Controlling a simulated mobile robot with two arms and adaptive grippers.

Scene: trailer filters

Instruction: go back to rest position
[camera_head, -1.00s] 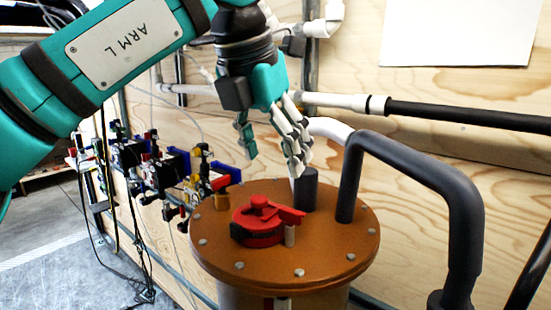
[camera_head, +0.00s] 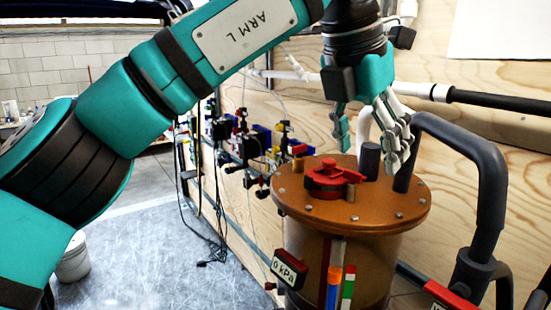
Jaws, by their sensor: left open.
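My left arm, marked "ARM L", comes in from the left and reaches across the top of the head view. My left gripper (camera_head: 372,142) is open and empty, its fingers pointing down above the back of the filter's brown lid (camera_head: 385,207). A red valve handle (camera_head: 328,180) lies on the lid, to the left of and below the fingers, and looks apart from them. A short dark pipe stub (camera_head: 370,160) stands on the lid just behind or beside the fingers; I cannot tell if they touch. My right gripper is out of view.
A thick dark pipe (camera_head: 480,170) bends down at the right of the filter. A "0 kPa" display (camera_head: 289,269) is on the filter's front. Several small valves and cables line the plywood wall (camera_head: 480,105). A white bucket (camera_head: 73,262) stands on open grey floor (camera_head: 165,255).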

